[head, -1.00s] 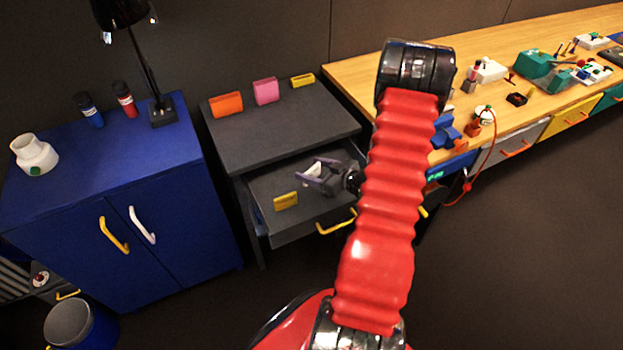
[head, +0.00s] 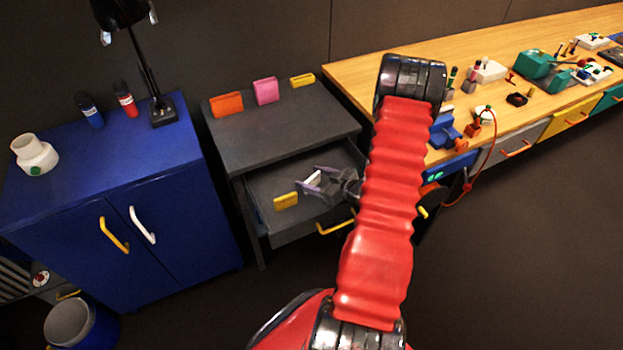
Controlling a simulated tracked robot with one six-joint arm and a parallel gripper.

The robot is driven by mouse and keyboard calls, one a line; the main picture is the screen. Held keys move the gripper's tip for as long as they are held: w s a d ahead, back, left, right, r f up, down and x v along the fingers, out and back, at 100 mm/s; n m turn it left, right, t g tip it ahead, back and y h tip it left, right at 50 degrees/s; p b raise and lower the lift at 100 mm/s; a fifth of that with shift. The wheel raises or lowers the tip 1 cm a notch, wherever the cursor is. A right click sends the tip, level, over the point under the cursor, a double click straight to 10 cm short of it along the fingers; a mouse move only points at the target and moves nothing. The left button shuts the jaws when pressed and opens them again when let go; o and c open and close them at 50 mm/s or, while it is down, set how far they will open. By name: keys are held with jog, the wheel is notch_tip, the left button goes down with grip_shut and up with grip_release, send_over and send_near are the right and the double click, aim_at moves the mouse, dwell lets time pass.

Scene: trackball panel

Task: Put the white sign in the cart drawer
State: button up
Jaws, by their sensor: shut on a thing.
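The white sign (head: 314,179) is between the fingers of my gripper (head: 312,182), which is shut on it. Only a small part of the sign shows; the fingers hide the rest. The gripper and sign are over the open drawer (head: 262,222) of the dark grey cart (head: 285,130), low inside its outline. I cannot tell if the sign touches the drawer floor. A yellow sign (head: 286,200) stands in the drawer, left of and nearer than the gripper. My red arm hides the right end of the drawer.
An orange sign (head: 227,104), a pink sign (head: 265,91) and another yellow sign (head: 302,80) stand on the cart top. The drawer has a yellow handle (head: 335,227). A blue cabinet (head: 100,190) stands left; a wooden workbench (head: 350,75) with several items stands right.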

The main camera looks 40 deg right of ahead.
jog(key=shift+f, duration=0.15)
jog(key=o, duration=1)
jog(key=shift+s+d+r, duration=0.15)
jog(key=shift+s+r, duration=0.25)
jog(key=shift+s, duration=0.15)
jog(key=v, duration=1)
jog(key=shift+s+r, duration=0.15)
jog(key=shift+s, duration=0.25)
